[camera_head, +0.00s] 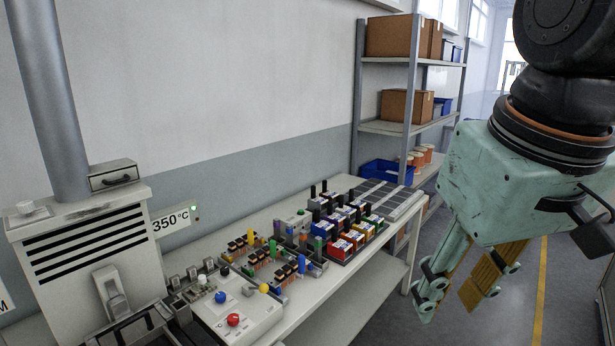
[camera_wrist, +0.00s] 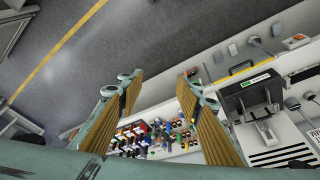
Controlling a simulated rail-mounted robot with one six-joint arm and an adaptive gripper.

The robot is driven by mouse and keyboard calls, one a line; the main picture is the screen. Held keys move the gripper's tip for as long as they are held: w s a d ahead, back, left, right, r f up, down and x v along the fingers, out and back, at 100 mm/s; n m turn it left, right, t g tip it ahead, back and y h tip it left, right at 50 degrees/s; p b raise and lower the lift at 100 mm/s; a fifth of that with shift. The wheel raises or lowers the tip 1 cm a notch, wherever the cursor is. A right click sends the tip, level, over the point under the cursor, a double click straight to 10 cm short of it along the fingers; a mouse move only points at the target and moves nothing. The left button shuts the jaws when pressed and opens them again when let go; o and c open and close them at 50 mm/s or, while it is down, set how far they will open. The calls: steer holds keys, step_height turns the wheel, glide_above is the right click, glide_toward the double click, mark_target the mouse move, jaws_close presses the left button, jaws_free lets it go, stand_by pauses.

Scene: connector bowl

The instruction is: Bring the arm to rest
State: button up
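My gripper (camera_head: 457,291) is at the right in the head view, a green body with fingers pointing down. It hangs over the aisle, in front of and to the right of the bench (camera_head: 337,290). In the wrist view my gripper (camera_wrist: 160,88) shows two padded fingers spread apart with nothing between them. The floor and the bench lie beyond them. No object touches the fingers.
The bench holds several coloured connectors (camera_head: 352,238), a control box (camera_head: 240,312) with blue and red knobs, and a grey tray (camera_head: 393,199). A machine (camera_head: 88,250) marked 350 °C stands left. A shelf (camera_head: 398,128) stands behind. The aisle floor (camera_head: 520,290) is clear.

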steer(key=s+d+f+m, duration=0.2)
steer(key=s+f, duration=0.1)
steer(key=s, duration=0.5)
steer(key=shift+s+d+f+t, duration=0.15)
steer(key=shift+s+f+t, duration=0.1)
steer(key=shift+s+t, duration=0.1)
stand_by(1.5)
step_height(320, 180, down, 13)
steer(key=b, duration=1.3)
steer(key=shift+b, duration=0.3)
